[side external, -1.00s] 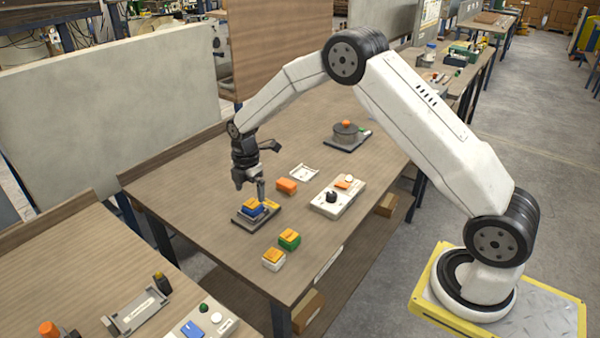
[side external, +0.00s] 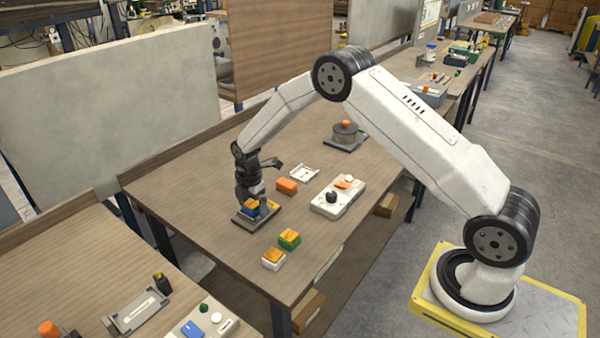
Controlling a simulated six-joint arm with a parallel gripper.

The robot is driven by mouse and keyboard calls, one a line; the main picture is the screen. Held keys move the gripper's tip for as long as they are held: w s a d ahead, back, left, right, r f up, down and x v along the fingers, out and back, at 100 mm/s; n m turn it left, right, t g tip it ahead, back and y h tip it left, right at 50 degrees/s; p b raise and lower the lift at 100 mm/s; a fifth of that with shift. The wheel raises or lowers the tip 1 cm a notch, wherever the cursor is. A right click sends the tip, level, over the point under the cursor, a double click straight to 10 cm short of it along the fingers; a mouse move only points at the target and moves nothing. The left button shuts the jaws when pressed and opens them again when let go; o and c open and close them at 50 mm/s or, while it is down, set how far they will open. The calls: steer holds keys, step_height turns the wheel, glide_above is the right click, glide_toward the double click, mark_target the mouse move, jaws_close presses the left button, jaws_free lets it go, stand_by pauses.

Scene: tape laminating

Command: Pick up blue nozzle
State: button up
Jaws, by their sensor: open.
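The blue nozzle (side external: 251,212), a small blue block with a yellow-orange top, sits on a dark grey base plate (side external: 268,216) near the left side of the table. My gripper (side external: 251,204) points straight down over it, open, with its fingers low at the block. The fingers partly hide the block. I cannot tell whether they touch it.
An orange block (side external: 286,186) and a white bracket (side external: 304,173) lie right of the plate. A green-and-orange block (side external: 289,239) and a white-and-orange one (side external: 273,259) stand nearer the front edge. A white control box (side external: 339,196) is further right. Bare tabletop lies left.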

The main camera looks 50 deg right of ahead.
mark_target(253, 203)
stand_by(0.3)
jaws_close()
steer(key=shift+r, duration=0.1)
steer(key=shift+r, duration=0.35)
step_height(253, 203, up, 3)
steer(key=shift+s+f, duration=0.1)
steer(key=shift+f, duration=0.1)
steer(key=s+r, duration=0.9)
steer(key=s, duration=0.4)
steer(key=shift+s+a+r, duration=0.25)
steer(key=shift+s+a, duration=0.15)
